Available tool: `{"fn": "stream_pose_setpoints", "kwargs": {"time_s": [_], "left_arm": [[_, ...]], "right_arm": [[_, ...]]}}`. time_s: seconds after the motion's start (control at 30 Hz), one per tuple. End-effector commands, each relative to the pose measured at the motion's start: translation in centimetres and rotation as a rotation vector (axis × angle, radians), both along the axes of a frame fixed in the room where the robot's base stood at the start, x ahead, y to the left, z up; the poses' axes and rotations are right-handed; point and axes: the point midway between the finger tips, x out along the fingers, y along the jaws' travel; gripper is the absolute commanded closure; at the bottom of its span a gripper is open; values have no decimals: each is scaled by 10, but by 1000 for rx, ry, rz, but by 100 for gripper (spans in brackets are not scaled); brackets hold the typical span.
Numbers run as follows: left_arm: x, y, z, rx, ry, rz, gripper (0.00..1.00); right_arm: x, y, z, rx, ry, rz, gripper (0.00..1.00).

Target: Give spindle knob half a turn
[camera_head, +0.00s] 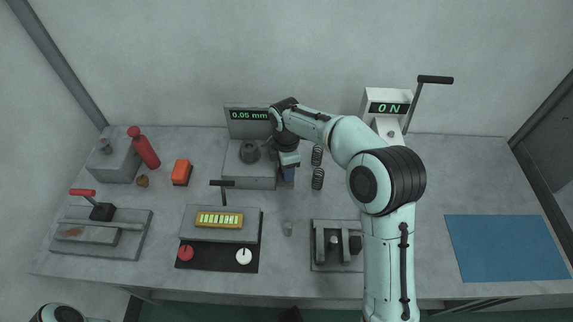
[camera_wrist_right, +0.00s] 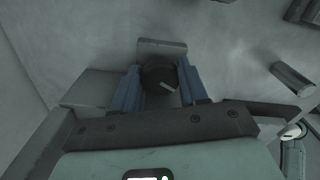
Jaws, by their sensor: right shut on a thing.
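The spindle knob (camera_wrist_right: 158,76) is a dark round knob with a pale mark line pointing to the lower right in the right wrist view. My right gripper (camera_wrist_right: 160,84) is shut on it, with a blue finger on each side. In the head view my right gripper (camera_head: 288,174) reaches down at the right side of the grey gauge block (camera_head: 248,181), and the knob is hidden there. The gauge display (camera_head: 248,115) behind reads 0.05 mm. Part of my left arm shows at the bottom left corner, but its gripper is out of view.
A lever press (camera_head: 388,108) reading 0 N stands behind. A blue mat (camera_head: 505,247) lies clear at right.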

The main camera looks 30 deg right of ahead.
Motion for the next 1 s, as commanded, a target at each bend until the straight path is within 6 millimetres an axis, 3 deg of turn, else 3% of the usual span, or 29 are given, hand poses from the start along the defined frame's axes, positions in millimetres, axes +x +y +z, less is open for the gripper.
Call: {"fn": "stream_pose_setpoints", "kwargs": {"time_s": [0.43,0.47,0.53,0.87,1.0], "left_arm": [[0,0,1,0,-1,0,57],[0,0,1,0,-1,0,57],[0,0,1,0,-1,-1,57],[0,0,-1,0,0,0,57],[-3,0,-10,0,3,0,57]], "right_arm": [[1,1,2,2,-7,13,87],[1,1,2,2,-7,13,54],[1,1,2,2,-7,13,31],[1,1,0,2,-5,0,31],[1,1,-1,3,-6,-88,31]]}}
